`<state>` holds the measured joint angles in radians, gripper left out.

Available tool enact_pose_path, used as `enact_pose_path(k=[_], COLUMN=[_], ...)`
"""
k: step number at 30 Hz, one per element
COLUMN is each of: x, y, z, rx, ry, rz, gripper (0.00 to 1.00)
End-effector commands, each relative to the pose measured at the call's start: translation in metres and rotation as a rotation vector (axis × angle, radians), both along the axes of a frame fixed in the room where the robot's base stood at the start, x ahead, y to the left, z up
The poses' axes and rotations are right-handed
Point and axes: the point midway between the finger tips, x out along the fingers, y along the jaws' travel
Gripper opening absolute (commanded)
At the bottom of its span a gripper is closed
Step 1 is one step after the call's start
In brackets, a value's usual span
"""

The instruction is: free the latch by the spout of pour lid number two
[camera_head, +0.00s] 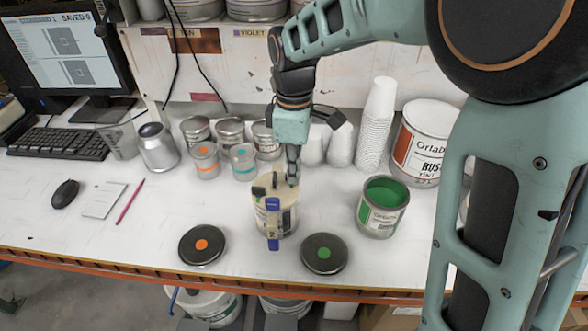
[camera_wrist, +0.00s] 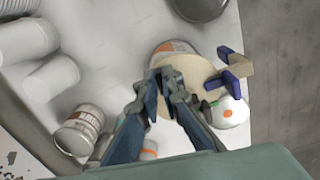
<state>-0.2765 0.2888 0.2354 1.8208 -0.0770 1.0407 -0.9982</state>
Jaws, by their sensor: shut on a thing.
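The pour lid (camera_head: 285,190) is cream-coloured and sits on a can (camera_head: 288,225) near the middle of the bench. A cream piece with blue ends and a "2" mark (camera_head: 272,228) projects from its front; it also shows at the right in the wrist view (camera_wrist: 238,68). Small dark parts (camera_head: 259,191) stand on the lid's top. My gripper (camera_head: 292,180) points down at the lid's back right. In the wrist view my gripper (camera_wrist: 168,75) is over the lid's left part, its fingertips close together. The fingers hide what they grip, so I cannot tell which part it is.
Two round dark lids, one with an orange dot (camera_head: 202,245) and one with a green dot (camera_head: 323,253), lie in front. An open green paint can (camera_head: 382,207) stands right. Jars (camera_head: 205,160), stacked cups (camera_head: 376,125) and a large can (camera_head: 424,140) stand behind.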

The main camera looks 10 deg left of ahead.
Motion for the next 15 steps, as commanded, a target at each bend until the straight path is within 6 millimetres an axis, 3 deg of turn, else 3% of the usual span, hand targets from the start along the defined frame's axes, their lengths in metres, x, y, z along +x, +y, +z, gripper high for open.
enact_pose_path(k=[11, 12, 15], x=[0.0000, -0.0001, -0.0001], y=[0.0001, 0.0001, 0.0000], z=[0.0000, 0.0000, 0.0000], rx=[0.000, 0.000, 0.000], ry=[0.000, 0.000, 0.000], rz=[0.004, 0.004, 0.004], gripper=[0.00, 0.08, 0.14])
